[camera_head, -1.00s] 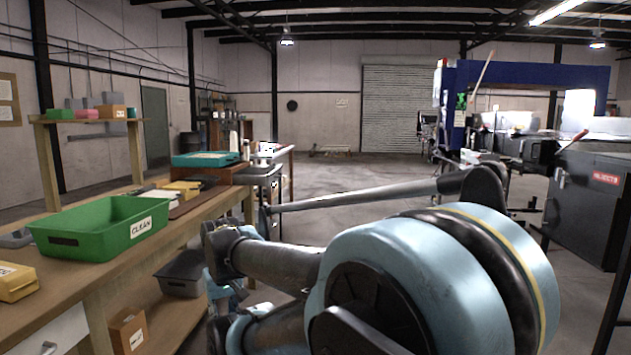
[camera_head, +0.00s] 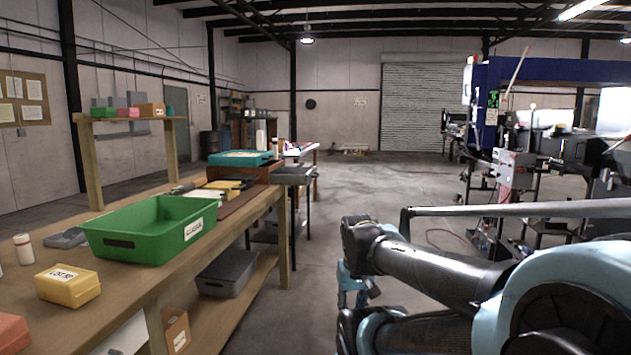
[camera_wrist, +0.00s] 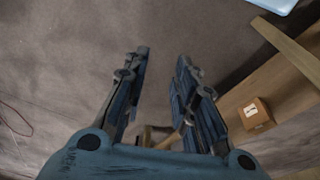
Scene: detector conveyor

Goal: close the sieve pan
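I cannot pick out a sieve pan with certainty in either view. My gripper (camera_wrist: 163,55) is open and empty in the wrist view, its two fingers apart above the bare concrete floor. In the head view my arm reaches in from the right, low over the aisle beside the workbench. A light blue part at its end hangs near the floor, and whether its fingers are open cannot be seen there. The gripper is apart from everything on the bench.
The wooden workbench (camera_head: 232,226) holds a green bin (camera_head: 150,228), a yellow box (camera_head: 68,285) and a teal case (camera_head: 240,158). A grey bin (camera_head: 228,272) and a cardboard box (camera_wrist: 256,113) sit on its lower shelf. Blue-framed machinery (camera_head: 480,105) stands right. The middle floor is clear.

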